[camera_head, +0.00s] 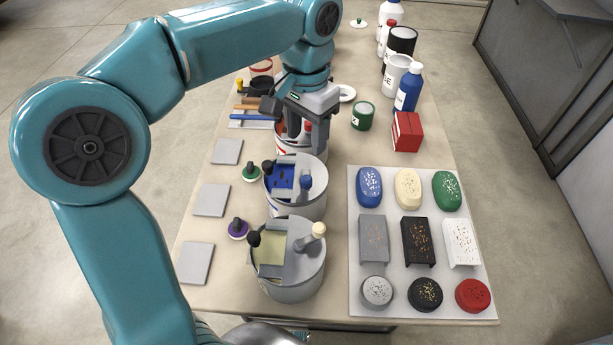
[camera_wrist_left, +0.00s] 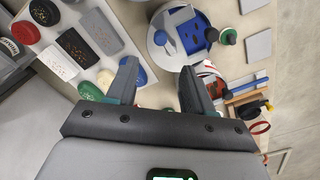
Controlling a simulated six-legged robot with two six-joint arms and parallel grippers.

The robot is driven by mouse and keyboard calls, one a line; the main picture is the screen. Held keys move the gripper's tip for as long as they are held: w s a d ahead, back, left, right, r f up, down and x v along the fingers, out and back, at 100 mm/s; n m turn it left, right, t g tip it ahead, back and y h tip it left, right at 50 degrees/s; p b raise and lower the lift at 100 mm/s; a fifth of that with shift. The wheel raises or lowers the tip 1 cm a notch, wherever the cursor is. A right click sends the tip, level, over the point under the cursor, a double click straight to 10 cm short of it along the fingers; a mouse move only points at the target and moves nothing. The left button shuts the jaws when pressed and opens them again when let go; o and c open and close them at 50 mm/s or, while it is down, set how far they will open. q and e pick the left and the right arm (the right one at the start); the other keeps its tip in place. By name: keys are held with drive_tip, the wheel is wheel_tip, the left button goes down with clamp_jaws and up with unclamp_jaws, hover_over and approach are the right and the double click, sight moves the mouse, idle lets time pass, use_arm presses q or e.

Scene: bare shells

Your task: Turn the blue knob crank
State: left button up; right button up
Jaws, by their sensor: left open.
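The blue knob (camera_head: 306,182) stands on the lid of the middle grey drum (camera_head: 296,205), to the right of a blue panel. It also shows in the left wrist view (camera_wrist_left: 161,38), near the top centre, beyond my fingertips. My left gripper (camera_head: 300,126) points down above the table, farther back than the blue knob and apart from it. Its two fingers are spread and empty, as the left wrist view also shows (camera_wrist_left: 158,78). My right gripper is in neither view.
Another drum sits partly hidden under my left gripper. A white board (camera_head: 400,285) with several speckled shells lies on the right. Grey tiles (camera_head: 211,200) line the left edge; bottles and cans stand at the back right.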

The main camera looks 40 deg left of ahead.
sight(306, 178)
use_arm(q)
wheel_tip(306, 178, down, 12)
drive_tip(key=shift+f+b, duration=0.1)
drive_tip(key=shift+b, duration=0.6)
clamp_jaws()
